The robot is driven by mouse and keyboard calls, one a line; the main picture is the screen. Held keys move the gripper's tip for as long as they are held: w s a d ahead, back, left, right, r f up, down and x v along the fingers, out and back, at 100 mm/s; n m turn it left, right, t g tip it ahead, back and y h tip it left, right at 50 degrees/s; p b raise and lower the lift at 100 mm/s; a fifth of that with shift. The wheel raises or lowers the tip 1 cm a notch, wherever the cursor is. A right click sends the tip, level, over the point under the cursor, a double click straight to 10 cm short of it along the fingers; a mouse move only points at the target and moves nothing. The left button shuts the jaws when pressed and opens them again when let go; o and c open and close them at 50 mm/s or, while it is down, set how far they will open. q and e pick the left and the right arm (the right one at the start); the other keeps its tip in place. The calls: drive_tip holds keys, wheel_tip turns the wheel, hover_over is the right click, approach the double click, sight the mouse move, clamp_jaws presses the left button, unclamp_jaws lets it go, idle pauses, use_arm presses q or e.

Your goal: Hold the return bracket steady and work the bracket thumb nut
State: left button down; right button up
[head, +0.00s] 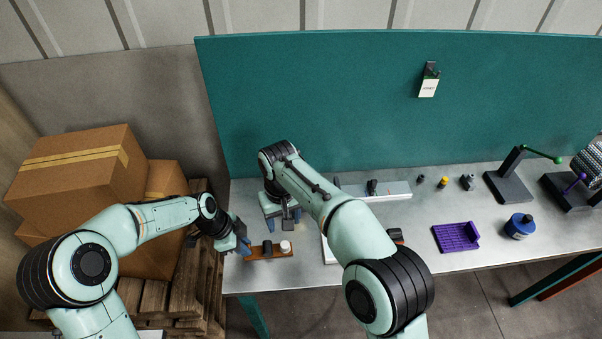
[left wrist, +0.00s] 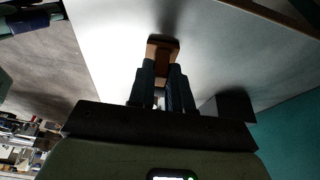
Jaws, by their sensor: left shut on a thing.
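An orange-brown bar, seemingly the return bracket (head: 257,254), lies near the table's front left edge. A dark upright piece (head: 268,248) and a white round piece (head: 286,247) sit on it; I cannot tell which is the thumb nut. My left gripper (head: 245,247) is shut on the bar's left end. In the left wrist view, the brown bracket (left wrist: 163,47) shows at the fingertips of my left gripper (left wrist: 161,88). My right gripper (head: 281,214) hangs above and behind the bracket, apart from it; its finger opening is unclear.
A teal panel (head: 330,100) stands along the table's back. A pale rail (head: 390,190), a purple tray (head: 456,237), a blue container (head: 520,226) and a green-handled stand (head: 510,187) occupy the right part. Cardboard boxes (head: 75,175) on pallets stand left. My right forearm hides some tabletop.

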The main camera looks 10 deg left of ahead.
use_arm(q)
drive_tip(key=c, duration=1)
unclamp_jaws()
drive_tip(key=shift+o, duration=0.2)
drive_tip(key=shift+r, duration=0.1)
drive_tip(key=v, duration=1.2)
